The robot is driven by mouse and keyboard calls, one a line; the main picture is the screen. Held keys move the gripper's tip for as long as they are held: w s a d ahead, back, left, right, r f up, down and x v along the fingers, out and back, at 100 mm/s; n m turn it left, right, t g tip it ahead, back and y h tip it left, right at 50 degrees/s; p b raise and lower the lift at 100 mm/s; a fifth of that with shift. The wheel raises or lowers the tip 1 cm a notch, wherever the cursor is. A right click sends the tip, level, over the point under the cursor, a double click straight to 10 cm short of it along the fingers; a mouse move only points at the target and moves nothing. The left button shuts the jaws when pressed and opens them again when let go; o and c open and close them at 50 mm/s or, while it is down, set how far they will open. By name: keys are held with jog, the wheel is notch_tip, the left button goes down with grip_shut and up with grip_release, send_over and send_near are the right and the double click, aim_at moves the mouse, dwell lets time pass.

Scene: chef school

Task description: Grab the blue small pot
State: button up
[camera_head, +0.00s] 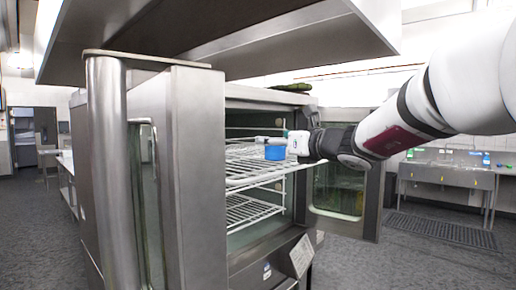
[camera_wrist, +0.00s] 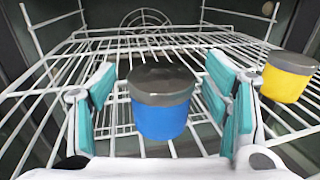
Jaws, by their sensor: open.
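The blue small pot (camera_wrist: 160,118) has a grey lid and stands upright on the white wire rack inside the oven. It also shows in the head view (camera_head: 275,152), beside my gripper. My gripper (camera_wrist: 165,95) is open, with its teal-padded fingers on either side of the blue pot and a visible gap on each side. In the head view my gripper (camera_head: 287,142) reaches in from the right over the rack, at the level of the pot. The pot's lower edge is partly hard to make out against the rack.
A yellow pot (camera_wrist: 287,77) with a grey lid stands to the right on the same wire rack (camera_wrist: 110,50). A lower rack (camera_head: 245,212) lies beneath. The open oven door (camera_head: 174,160) stands at the left. A sink (camera_head: 445,172) is at the far right.

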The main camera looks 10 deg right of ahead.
jog(key=shift+w+a, duration=0.3)
jog(key=shift+w, duration=0.35)
jog(key=c, duration=1.4)
jog(key=shift+o, duration=0.2)
